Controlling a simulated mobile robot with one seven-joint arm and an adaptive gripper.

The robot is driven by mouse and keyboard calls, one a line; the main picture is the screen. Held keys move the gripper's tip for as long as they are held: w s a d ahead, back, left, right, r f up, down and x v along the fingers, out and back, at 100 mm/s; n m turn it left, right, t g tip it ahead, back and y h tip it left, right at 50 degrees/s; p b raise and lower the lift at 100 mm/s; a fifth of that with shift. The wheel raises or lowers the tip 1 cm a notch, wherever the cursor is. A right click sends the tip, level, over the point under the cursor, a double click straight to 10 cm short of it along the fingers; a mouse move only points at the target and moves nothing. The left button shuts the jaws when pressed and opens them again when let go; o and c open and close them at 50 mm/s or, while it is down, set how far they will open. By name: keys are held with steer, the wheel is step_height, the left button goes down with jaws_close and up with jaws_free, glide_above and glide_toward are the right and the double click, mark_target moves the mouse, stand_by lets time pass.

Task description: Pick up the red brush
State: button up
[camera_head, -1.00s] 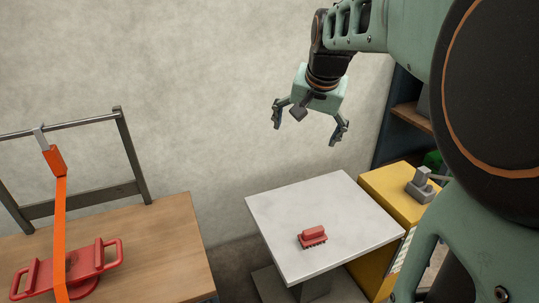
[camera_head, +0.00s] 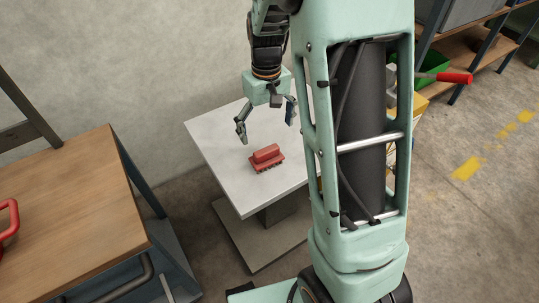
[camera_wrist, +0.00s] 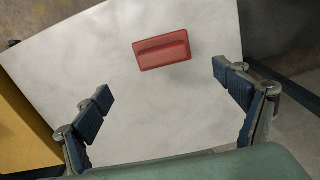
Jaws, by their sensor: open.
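The red brush (camera_head: 266,158) lies on the white table (camera_head: 215,135), bristles down, near its front edge in the head view. In the wrist view the brush (camera_wrist: 162,51) is seen from above, ahead of the fingertips and roughly between their lines. My gripper (camera_head: 266,122) is open and empty, above the table and behind the brush in the head view. In the wrist view my gripper's two fingers (camera_wrist: 164,92) are spread wide, apart from the brush. Nothing hides the brush.
A wooden bench (camera_head: 75,195) with a red tool (camera_head: 8,222) stands at the left. A yellow cabinet (camera_wrist: 22,130) stands beside the white table. A green bin (camera_head: 433,66) and shelves are at the back right. The tabletop around the brush is clear.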

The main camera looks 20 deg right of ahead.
mark_target(266, 150)
step_height(266, 150, down, 4)
steer(key=shift+s+r+b, duration=0.1)
steer(key=shift+r+b, duration=0.05)
steer(key=shift+b, duration=0.25)
steer(key=shift+s+a+f+b, duration=0.2)
steer(key=shift+f+b, duration=0.3)
steer(key=shift+f, duration=0.9)
steer(key=shift+s+a+f+b, duration=0.15)
steer(key=shift+f+b, duration=0.35)
steer(key=shift+f, duration=0.85)
steer(key=shift+d+r, duration=0.1)
steer(key=shift+c, duration=0.3)
steer(key=c, duration=1.2)
